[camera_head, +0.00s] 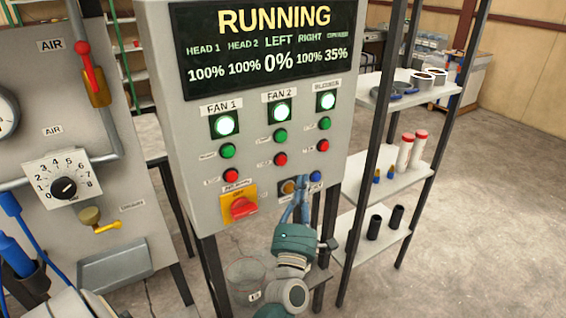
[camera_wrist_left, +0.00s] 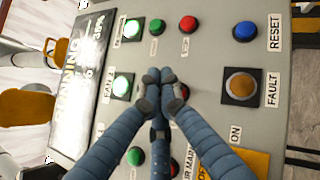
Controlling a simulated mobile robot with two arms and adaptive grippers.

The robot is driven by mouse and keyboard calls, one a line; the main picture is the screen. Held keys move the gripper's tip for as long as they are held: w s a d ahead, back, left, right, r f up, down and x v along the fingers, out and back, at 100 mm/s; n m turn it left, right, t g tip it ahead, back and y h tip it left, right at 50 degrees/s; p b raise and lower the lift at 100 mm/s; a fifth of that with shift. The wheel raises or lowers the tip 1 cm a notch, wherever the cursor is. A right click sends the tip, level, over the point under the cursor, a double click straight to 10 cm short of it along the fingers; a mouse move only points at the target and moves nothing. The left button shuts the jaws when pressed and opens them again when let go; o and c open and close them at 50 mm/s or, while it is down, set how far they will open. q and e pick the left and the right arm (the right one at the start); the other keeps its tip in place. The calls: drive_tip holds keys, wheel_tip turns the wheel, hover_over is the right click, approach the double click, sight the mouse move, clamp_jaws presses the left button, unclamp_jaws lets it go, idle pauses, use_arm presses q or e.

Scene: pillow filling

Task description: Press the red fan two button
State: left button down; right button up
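The red fan two button (camera_head: 280,159) sits on the grey control panel, below the fan two green button (camera_head: 280,135) and the lit FAN 2 lamp (camera_head: 280,112). My left gripper (camera_head: 302,187) is in front of the panel's lower part, below and right of the red button, with its blue fingers drawn together and empty. In the left wrist view the closed fingertips (camera_wrist_left: 161,77) lie over the fan two row, right of the lit FAN 2 lamp (camera_wrist_left: 123,86). My right gripper is out of view.
Close by are the fan one red button (camera_head: 231,176), the blower red button (camera_head: 323,146), the blue reset button (camera_wrist_left: 245,31), the amber fault light (camera_wrist_left: 240,87) and a red rotary switch (camera_head: 241,208). The display (camera_head: 270,45) reads RUNNING. A shelf rack (camera_head: 405,180) stands right.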

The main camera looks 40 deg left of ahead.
sight(282, 160)
use_arm(q)
drive_tip(key=w+a+b, duration=0.1)
drive_tip(key=w+a, duration=0.1)
drive_tip(key=a, duration=0.4)
drive_tip(key=shift+w, duration=0.3)
drive_tip(key=shift+a, duration=0.1)
idle(1.1)
drive_tip(key=shift+w+a, duration=0.15)
drive_tip(key=shift+a, duration=0.2)
drive_tip(key=shift+w+a+b, duration=0.15)
drive_tip(key=shift+a+b, duration=0.15)
drive_tip(key=shift+a, duration=0.15)
idle(0.7)
drive_tip(key=shift+d, duration=0.15)
drive_tip(key=shift+s+d, duration=0.35)
drive_tip(key=shift+d, duration=0.35)
